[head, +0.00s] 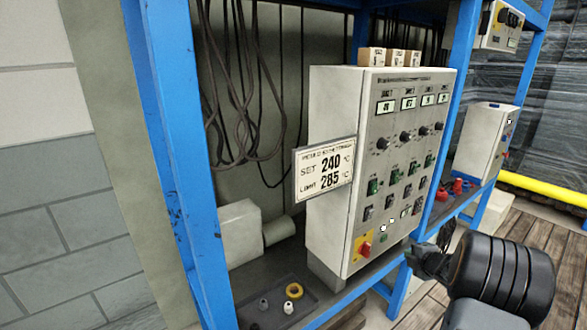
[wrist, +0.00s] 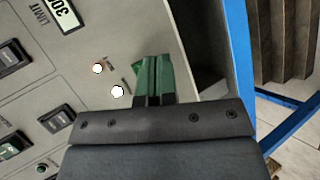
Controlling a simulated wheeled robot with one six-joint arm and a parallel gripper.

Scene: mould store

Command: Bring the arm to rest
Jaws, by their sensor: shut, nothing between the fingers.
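My gripper (head: 424,262) is at the lower right of the head view, beside the lower right edge of the grey control cabinet (head: 328,122). In the wrist view my gripper's green fingers (wrist: 153,80) are together with nothing between them. They stand in front of the lower part of the cabinet panel (wrist: 150,35), near two small white lit dots (wrist: 107,80). I cannot tell whether the fingertips touch the panel.
Blue rack posts (head: 175,130) stand left and right of the cabinet; one blue post (wrist: 240,60) is close right in the wrist view. A sign (head: 324,170) reads set 240, limit 285. A dark tray (head: 268,316) holds small parts. Wooden floor (head: 540,232) lies right.

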